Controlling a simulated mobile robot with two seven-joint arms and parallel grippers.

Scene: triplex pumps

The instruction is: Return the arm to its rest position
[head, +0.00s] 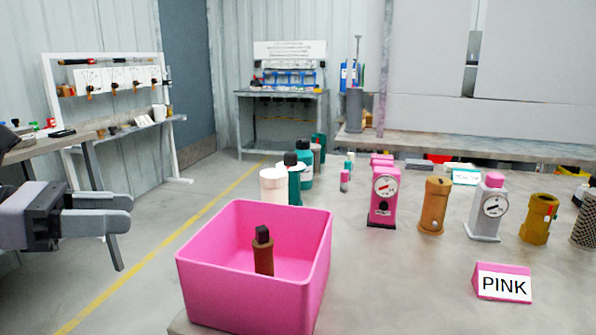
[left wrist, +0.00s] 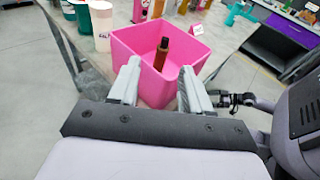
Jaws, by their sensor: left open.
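My left gripper (head: 130,212) is at the left of the head view, its two grey fingers apart with nothing between them. It is in the air to the left of the pink bin (head: 190,285) and clear of it. The left wrist view shows the open fingers (left wrist: 160,70) pointing towards the bin (left wrist: 130,38). A brown cylinder with a black top (head: 263,256) stands upright inside the bin and also shows in the left wrist view (left wrist: 161,55). A dark part (left wrist: 237,99) at the right of the left wrist view may be my right gripper; its jaws are not clear.
The bin stands at the near left corner of the grey table (head: 400,290). Bottles (head: 272,185), a pink gauge pump (head: 383,198), an orange cylinder (head: 434,205) and a PINK sign (head: 503,283) stand on the table. A side bench (head: 45,150) is beyond my left gripper.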

